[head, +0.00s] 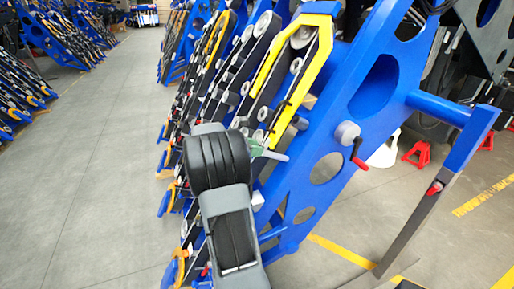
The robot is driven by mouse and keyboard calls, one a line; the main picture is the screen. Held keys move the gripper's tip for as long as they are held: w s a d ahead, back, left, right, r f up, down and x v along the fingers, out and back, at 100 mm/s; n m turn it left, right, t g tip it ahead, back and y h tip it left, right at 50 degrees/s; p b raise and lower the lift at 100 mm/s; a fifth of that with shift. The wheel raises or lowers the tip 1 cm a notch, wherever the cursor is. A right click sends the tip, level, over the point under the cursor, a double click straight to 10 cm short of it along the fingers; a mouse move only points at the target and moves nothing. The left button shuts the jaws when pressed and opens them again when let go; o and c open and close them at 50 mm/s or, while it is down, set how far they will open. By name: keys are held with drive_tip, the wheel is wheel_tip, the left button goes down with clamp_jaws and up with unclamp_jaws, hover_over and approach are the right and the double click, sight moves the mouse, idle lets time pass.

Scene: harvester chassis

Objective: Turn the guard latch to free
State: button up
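A grey round knob with a short red handle (358,161) sits on the side of the blue frame; the handle points down and to the right. A small green piece with a pale grey rod (279,156) shows at the lower end of the yellow guard (317,66), beside my dark grey arm. I cannot tell for certain which of these is the guard latch. My arm's links fill the lower middle, in front of the chassis row. My gripper's fingers cannot be made out; the arm's own links may hide them.
The blue side frame (348,125) rises behind my arm, with a blue beam (440,107) out to the right. A dark strut with a red knob (434,188) slants down to the floor. Red stands (417,155) are behind. Grey floor at left is clear.

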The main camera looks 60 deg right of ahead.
drive_tip(key=shift+s+d+f, duration=0.2)
drive_tip(key=shift+s+d, duration=0.1)
drive_tip(key=shift+d, duration=0.1)
